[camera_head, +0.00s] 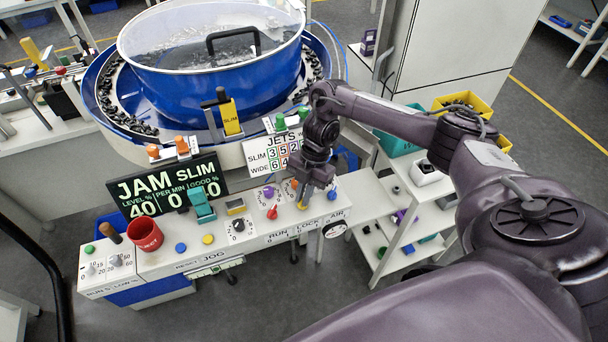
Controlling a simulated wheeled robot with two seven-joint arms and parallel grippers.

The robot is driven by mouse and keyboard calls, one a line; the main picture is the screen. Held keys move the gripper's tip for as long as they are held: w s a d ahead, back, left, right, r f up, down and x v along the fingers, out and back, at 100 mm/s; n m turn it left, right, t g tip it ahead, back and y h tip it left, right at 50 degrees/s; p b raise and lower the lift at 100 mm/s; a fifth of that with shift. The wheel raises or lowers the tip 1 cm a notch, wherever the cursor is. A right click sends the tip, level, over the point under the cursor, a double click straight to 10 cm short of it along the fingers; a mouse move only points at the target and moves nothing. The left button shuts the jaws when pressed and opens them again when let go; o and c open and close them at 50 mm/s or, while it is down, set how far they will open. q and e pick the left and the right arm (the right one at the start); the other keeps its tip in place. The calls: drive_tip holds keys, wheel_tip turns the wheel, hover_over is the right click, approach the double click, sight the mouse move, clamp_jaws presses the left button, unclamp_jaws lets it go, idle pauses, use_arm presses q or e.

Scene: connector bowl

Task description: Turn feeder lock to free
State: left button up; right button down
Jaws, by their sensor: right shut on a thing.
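The control panel (255,225) is a long white shelf in front of the feeder bowl (225,75), with the words RUN, LOCK and AIR on its front edge. A small yellow knob (303,206) sits above the word LOCK, mostly hidden by my right gripper (304,199). My right gripper points down from above and is shut on this yellow knob. The knob's exact turn angle cannot be told. A red knob (272,212) is to its left and a blue button (332,195) to its right. My left gripper is not in view.
A display (166,190) reads JAM SLIM. A red cup (145,235), a teal switch (200,204) and a black dial (238,226) are further left on the panel. A gauge (335,229) hangs at its right front. White shelves (400,220) with bins stand right, beneath my arm.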

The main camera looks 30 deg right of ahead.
drive_tip(key=shift+w+r+n+g+p, duration=0.1)
drive_tip(key=shift+n+g+p, duration=0.25)
drive_tip(key=shift+n, duration=0.55)
drive_tip(key=c, duration=1.5)
unclamp_jaws()
drive_tip(key=shift+p+v, duration=0.5)
drive_tip(key=shift+v, duration=3.3)
